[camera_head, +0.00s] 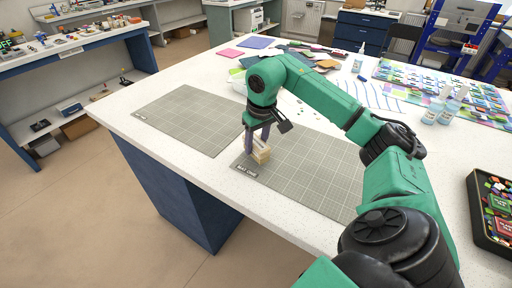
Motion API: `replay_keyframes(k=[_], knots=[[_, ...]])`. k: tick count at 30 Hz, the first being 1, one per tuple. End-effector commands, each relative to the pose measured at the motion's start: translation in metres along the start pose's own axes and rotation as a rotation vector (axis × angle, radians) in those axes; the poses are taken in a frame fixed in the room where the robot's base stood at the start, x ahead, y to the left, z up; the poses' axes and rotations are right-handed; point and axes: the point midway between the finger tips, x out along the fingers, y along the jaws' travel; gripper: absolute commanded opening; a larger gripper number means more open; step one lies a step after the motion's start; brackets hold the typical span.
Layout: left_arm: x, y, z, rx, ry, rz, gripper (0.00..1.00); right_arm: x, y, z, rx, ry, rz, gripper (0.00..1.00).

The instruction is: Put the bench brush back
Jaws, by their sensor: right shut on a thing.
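The bench brush (262,154) shows as a small pale yellow, wood-coloured piece at the left edge of the right-hand grey cutting mat (310,165). My right gripper (257,140) points down over it and is shut on it. The fingers cover part of the brush. I cannot tell whether its underside touches the mat or hangs just above it. My left gripper is not in view.
A second grey mat (190,118) lies bare to the left. Coloured sheets, bottles (437,108) and a patterned mat with glass pieces fill the back right. A black tray (492,210) stands at the right edge. The table's front-left edge is clear.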

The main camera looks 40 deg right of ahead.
Motion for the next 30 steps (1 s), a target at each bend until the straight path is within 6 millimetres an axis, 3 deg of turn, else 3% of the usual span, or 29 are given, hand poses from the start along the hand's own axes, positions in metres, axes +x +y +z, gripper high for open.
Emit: replay_keyframes(k=[3,13,14,15,16,25,30], knots=[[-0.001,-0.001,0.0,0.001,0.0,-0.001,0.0,0.017,0.0,0.003,0.0,-0.002,0.001,0.05],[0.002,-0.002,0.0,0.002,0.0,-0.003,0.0,0.022,0.0,0.004,0.0,0.0,0.001,0.05],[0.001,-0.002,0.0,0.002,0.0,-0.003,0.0,0.021,0.0,0.004,0.0,0.0,0.001,0.57],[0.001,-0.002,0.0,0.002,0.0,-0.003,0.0,0.021,0.0,0.003,0.0,0.0,0.001,0.72],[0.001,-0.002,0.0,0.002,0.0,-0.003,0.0,0.021,0.0,0.003,0.0,0.0,0.001,0.8],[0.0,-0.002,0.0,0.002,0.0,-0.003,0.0,0.02,0.0,0.003,0.0,0.0,0.0,0.8],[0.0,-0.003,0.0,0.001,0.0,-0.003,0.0,0.003,0.0,0.002,0.0,0.005,-0.001,0.8]])
